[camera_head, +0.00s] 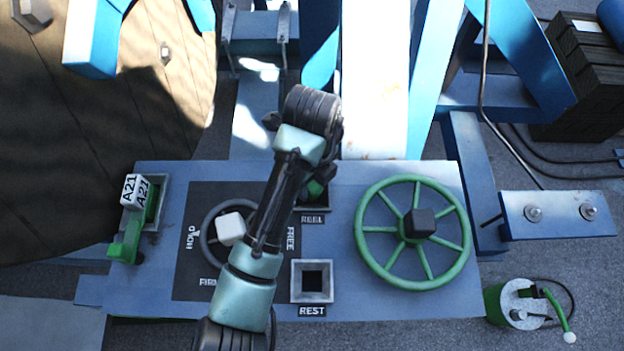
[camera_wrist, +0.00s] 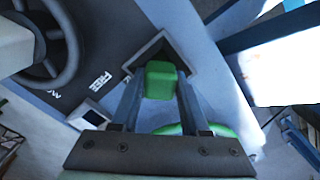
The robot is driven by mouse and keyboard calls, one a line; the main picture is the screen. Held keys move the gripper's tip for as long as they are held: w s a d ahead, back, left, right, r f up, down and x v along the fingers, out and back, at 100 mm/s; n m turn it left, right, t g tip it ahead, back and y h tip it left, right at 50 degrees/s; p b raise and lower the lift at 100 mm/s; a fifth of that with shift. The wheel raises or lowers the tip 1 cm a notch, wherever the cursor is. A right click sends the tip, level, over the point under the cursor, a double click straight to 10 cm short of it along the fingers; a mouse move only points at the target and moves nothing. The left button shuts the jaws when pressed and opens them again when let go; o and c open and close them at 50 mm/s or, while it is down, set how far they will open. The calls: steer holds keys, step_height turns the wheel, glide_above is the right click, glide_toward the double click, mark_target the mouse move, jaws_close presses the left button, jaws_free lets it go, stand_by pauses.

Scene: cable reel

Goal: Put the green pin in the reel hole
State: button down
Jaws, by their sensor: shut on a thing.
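The green pin (camera_wrist: 160,80) shows in the wrist view as a green block between the two fingers of my gripper (camera_wrist: 160,92), which is shut on it. The pin lies over the square socket of the reel hole (camera_wrist: 158,44). How far it is inside, if at all, I cannot tell. In the head view my arm hides much of this spot. A bit of the green pin (camera_head: 315,188) and the dark fingers show beside the arm, above the REEL label (camera_head: 313,218).
The empty square REST hole (camera_head: 312,281) is below the REEL label. A green handwheel (camera_head: 367,229) stands to the right, a dark dial with a white knob (camera_head: 231,228) to the left. A green part with an A21 tag (camera_head: 135,190) is at the panel's left edge.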

steer(key=shift+c, duration=1.6)
jaws_free()
steer(key=shift+r, duration=0.5)
step_height(320, 180, up, 12)
steer(key=p, duration=0.3)
